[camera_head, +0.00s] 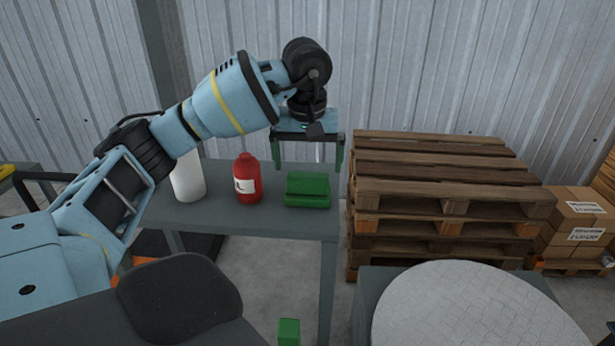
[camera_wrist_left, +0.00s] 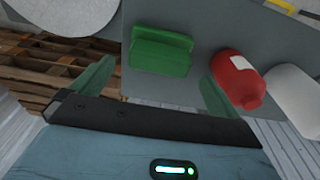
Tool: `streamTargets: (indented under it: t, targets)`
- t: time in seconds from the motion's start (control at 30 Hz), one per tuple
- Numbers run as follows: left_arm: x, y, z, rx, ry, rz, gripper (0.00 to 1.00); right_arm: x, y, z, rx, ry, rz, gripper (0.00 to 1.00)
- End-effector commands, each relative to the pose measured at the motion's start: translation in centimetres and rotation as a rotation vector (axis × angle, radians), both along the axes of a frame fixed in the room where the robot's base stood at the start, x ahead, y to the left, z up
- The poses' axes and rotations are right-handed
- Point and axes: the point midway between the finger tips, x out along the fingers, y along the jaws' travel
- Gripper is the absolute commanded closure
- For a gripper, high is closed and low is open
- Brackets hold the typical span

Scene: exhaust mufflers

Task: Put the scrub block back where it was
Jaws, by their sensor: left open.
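The scrub block (camera_head: 307,189), a green block with a stepped shape, lies on the grey table (camera_head: 270,221) near its right edge. In the left wrist view the scrub block (camera_wrist_left: 161,51) lies beyond and between the fingertips. My left gripper (camera_head: 308,168) is open and empty, above and behind the block, with its green fingers apart; it also shows in the left wrist view (camera_wrist_left: 158,70). It does not appear to touch the block. A small green piece (camera_head: 289,332) at the bottom edge may be a fingertip of my right gripper; the rest is out of frame.
A red bottle (camera_head: 247,179) stands left of the block, and a white cylinder (camera_head: 188,181) stands farther left, partly behind my arm. Stacked wooden pallets (camera_head: 445,190) stand right of the table. A round light disc (camera_head: 470,310) lies at the lower right. A corrugated wall is behind.

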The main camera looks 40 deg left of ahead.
Motion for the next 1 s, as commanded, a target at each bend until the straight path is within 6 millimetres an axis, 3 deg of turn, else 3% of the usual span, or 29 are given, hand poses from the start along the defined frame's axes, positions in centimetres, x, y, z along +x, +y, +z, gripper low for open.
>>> streamTargets:
  t: [0.17, 0.3, 1.0]
  targets:
    - [-0.3, -0.3, 3.4, 0.0, -0.004, -0.001, 0.0, 0.3, 0.0, 0.5, 0.0, -0.009, 0.0, 0.64]
    - [-0.4, -0.4, 4.8, 0.0, -0.004, 0.0, 0.0, 0.4, 0.0, 0.8, -0.001, -0.013, 0.0, 0.64]
    - [-0.5, -0.4, 5.1, 0.0, 0.001, -0.001, 0.0, 0.1, -0.1, 0.8, -0.001, -0.008, 0.0, 0.64]
